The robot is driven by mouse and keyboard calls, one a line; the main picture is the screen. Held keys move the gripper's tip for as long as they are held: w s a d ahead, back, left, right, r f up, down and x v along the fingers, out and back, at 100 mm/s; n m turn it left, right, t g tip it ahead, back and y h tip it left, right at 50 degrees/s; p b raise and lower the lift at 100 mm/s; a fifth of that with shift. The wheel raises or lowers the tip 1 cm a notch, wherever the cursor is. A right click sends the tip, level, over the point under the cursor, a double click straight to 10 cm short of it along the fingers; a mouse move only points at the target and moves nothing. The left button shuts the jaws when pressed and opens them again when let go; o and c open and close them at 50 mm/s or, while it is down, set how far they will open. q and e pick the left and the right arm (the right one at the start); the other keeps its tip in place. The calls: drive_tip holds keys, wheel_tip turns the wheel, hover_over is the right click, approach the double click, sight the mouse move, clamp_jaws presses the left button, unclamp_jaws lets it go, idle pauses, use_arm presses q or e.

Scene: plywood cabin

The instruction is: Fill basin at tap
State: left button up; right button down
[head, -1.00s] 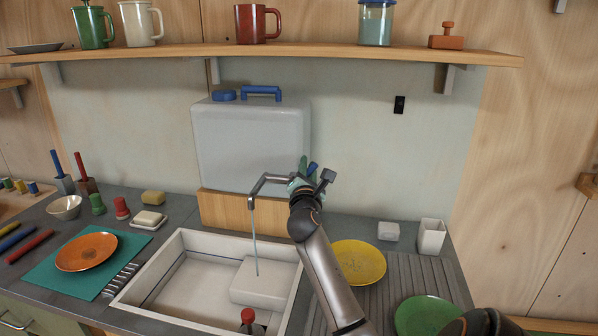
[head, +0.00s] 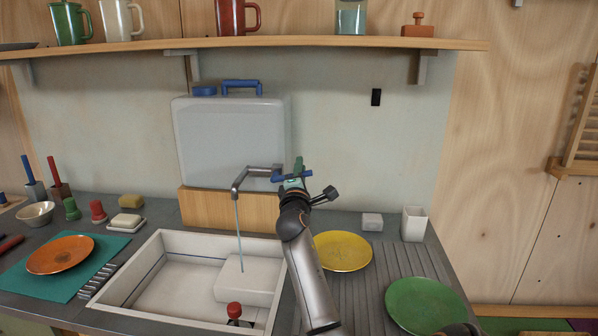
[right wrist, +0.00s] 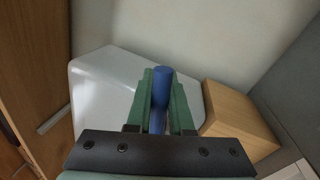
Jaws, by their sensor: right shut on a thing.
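The white basin (head: 125,285) is set into the counter, with a blue line along its inner wall. The grey tap (head: 238,182) reaches over it, and a thin stream of water (head: 239,235) falls from the spout onto a pale block (head: 262,280) inside the basin. I cannot make out a water level. My right gripper (head: 293,178) is shut on the tap's blue lever, right of the spout. The blue lever (right wrist: 161,88) shows between the green fingers in the right wrist view. My left gripper is not in view.
A white tank (head: 232,140) stands on a wooden block (head: 230,208) behind the tap. A yellow plate (head: 343,251) and a green plate (head: 425,305) lie on the ribbed drainer to the right. An orange plate (head: 60,254) lies on a teal mat at left. A shelf (head: 330,44) runs above.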

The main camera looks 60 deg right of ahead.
idle(0.4)
drive_tip(key=c, duration=0.8)
unclamp_jaws()
drive_tip(key=v, duration=1.2)
drive_tip(key=shift+s+a+b, duration=0.1)
drive_tip(key=shift+a+b, duration=0.1)
drive_tip(key=shift+b, duration=0.1)
